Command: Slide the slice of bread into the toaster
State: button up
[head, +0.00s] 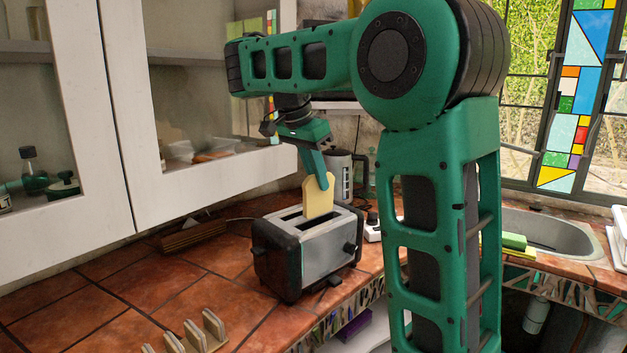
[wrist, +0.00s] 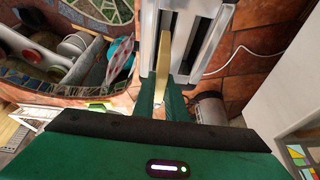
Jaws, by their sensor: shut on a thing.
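The slice of bread (head: 319,196) is pale yellow and upright, with its lower edge at a slot of the toaster. My gripper (head: 322,183) is shut on its upper part, above the toaster. The toaster (head: 322,250) is silver and black with two long slots and stands on the counter. In the wrist view the bread (wrist: 163,62) is seen edge-on between my fingertips (wrist: 163,95), lined up along one slot of the toaster (wrist: 206,45). The other slot is empty. How deep the lower edge sits is hidden.
A grey kettle (head: 340,175) stands close behind the toaster. A wooden rack (head: 203,335) is at the front left of the tiled counter (head: 120,285). White cabinets (head: 205,190) overhang the counter at left. A sink (head: 545,229) is at right.

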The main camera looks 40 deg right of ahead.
aim_at(324, 212)
jog(key=shift+f, duration=2.3)
jog(key=o, duration=0.5)
dwell(0.6)
jog(key=o, duration=0.5)
jog(key=shift+o, duration=0.2)
jog(key=shift+r, duration=0.15)
